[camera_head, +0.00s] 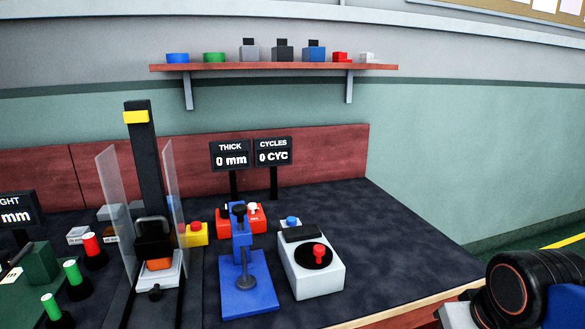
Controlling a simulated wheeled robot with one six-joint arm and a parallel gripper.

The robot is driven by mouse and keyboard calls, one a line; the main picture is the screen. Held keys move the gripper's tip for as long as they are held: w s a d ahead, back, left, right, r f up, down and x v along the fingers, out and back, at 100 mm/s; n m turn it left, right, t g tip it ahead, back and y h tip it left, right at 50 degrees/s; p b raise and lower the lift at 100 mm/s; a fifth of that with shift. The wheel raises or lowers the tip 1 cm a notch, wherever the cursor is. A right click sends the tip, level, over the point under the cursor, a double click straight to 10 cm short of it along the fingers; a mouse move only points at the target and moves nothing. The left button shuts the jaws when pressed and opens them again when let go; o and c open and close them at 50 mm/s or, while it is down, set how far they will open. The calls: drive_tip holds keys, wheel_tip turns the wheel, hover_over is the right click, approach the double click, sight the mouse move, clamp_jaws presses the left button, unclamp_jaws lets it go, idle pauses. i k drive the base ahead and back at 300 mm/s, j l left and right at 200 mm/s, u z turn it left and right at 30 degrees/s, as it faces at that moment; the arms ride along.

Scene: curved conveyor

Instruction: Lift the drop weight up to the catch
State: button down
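The drop-weight tester has a tall black column (147,165) with a yellow block (136,117) at its top, which looks like the catch. The drop weight (154,249) is a dark block with a grey loop handle (152,224) on top. It sits low on the column, far below the yellow block. An orange piece (159,265) shows under it, above a white base (158,277). Clear guard panels (112,205) stand on both sides. My gripper is not in view; only part of my arm shows at the bottom right.
A blue press (249,297) and a white box with a red knob (318,275) stand right of the tester. A yellow box with a red button (194,234) is close beside the right guard. Red and green cylinders (73,273) stand left. The table's right part is clear.

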sight(156, 241)
drive_tip(key=u, duration=1.3)
drive_tip(key=k+j+z, duration=0.15)
drive_tip(key=k+j, duration=0.2)
drive_tip(key=i, duration=0.5)
